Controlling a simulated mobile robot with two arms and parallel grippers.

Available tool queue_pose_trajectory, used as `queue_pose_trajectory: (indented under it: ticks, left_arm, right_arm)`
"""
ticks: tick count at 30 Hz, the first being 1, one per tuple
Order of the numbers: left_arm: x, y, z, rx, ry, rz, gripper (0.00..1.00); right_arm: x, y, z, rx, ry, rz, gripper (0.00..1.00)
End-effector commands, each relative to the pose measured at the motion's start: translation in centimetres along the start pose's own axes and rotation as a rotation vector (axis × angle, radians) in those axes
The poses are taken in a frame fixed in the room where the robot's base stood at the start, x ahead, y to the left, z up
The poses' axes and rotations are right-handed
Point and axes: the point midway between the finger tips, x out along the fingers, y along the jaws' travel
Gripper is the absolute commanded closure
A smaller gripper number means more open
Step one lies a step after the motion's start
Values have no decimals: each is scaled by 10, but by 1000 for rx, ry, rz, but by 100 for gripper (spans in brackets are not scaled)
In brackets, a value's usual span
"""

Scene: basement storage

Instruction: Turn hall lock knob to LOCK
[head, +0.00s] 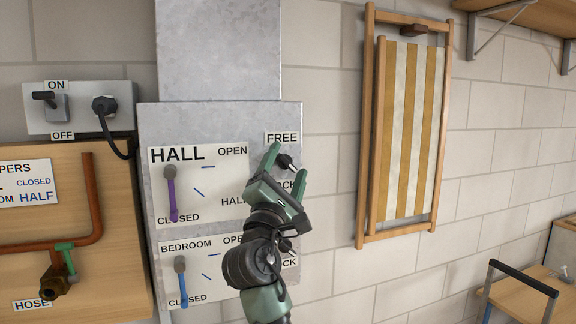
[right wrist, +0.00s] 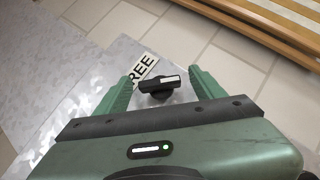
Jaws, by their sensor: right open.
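The hall lock knob (head: 286,162) is a small black knob on the grey metal panel, just below the FREE label (head: 282,137). A LOCK label, partly hidden by my gripper, sits below it. In the right wrist view the knob (right wrist: 158,88) has a pale line along its bar. My right gripper (head: 288,160) is open, with its green fingers on either side of the knob. In the right wrist view the fingers (right wrist: 165,90) stand apart from the knob with gaps on both sides. My left gripper is not in view.
The hall panel (head: 240,185) has a purple lever (head: 171,192). Below, the bedroom panel has a blue lever (head: 182,282) and another black knob (head: 286,246), near my arm. A striped folding chair (head: 408,130) hangs on the wall at right. A switch box (head: 80,106) is at left.

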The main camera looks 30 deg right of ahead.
Motion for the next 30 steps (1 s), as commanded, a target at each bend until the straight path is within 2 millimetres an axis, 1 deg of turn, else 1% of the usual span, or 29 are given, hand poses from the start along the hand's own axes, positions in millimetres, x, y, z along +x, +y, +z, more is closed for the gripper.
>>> queue_pose_trajectory:
  ticks: [1,6,9,12,16,30]
  left_arm:
    - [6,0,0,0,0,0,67]
    - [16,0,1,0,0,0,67]
    - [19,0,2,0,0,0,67]
    - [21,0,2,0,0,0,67]
    - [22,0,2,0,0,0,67]
    - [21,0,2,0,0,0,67]
  right_arm:
    - [-10,-2,-2,3,2,1,31]
    - [-41,-2,-2,4,2,0,31]
    - [-55,-2,-2,2,2,1,31]
    - [-63,-1,-1,2,1,-1,31]
    - [-68,0,0,2,1,0,31]
    - [-67,0,0,1,1,0,31]
